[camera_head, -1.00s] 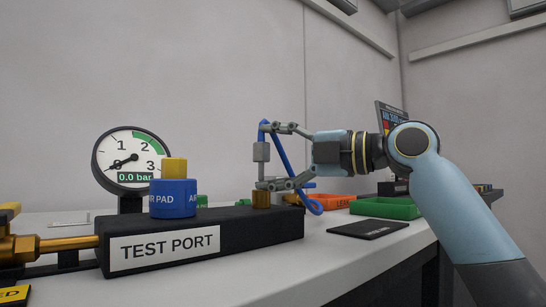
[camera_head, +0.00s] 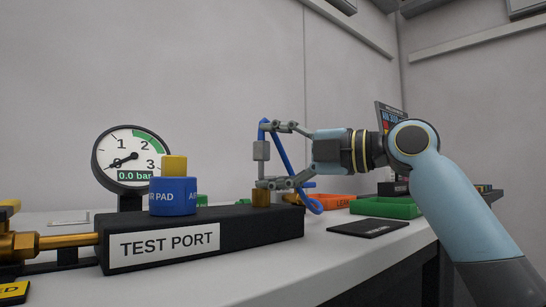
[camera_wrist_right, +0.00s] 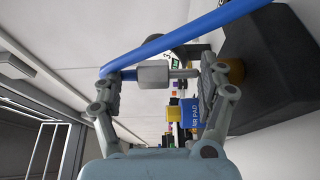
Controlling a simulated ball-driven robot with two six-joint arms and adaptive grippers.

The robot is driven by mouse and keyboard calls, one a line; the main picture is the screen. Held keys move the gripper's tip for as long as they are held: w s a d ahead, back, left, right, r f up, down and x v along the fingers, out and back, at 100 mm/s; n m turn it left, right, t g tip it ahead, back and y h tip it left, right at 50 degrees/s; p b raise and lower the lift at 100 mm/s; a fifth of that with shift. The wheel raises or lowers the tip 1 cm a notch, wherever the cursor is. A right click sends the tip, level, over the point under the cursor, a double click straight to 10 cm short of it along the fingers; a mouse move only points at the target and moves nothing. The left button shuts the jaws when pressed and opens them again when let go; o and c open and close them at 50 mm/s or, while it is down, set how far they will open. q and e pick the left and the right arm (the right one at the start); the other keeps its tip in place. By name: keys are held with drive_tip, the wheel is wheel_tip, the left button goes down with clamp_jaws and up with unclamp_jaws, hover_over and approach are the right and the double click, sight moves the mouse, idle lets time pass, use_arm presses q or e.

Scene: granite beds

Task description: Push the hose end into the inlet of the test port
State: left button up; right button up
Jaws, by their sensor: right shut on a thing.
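The test port (camera_head: 240,227) is a long black block with a white label on the bench. Its brass inlet (camera_head: 261,197) stands on top at the right end and also shows in the right wrist view (camera_wrist_right: 236,70). My right gripper (camera_head: 268,155) is shut on the hose end (camera_head: 261,151), a grey collar with a metal tip (camera_wrist_right: 184,73). One finger is at the top and one at the bottom. The hose end is upright above the inlet, tip down; the lower finger hides whether they touch. The blue hose (camera_head: 283,160) loops behind the gripper. My left gripper is not in view.
A gauge (camera_head: 130,160) reading 0.0 bar and a blue air pad (camera_head: 173,198) with a yellow block are left of the inlet. Orange (camera_head: 337,201) and green (camera_head: 388,208) trays and a dark mat (camera_head: 369,228) lie to the right.

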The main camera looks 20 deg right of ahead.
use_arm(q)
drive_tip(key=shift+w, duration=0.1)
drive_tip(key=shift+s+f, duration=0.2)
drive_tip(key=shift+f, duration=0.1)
use_arm(e)
drive_tip(key=shift+f, duration=0.35)
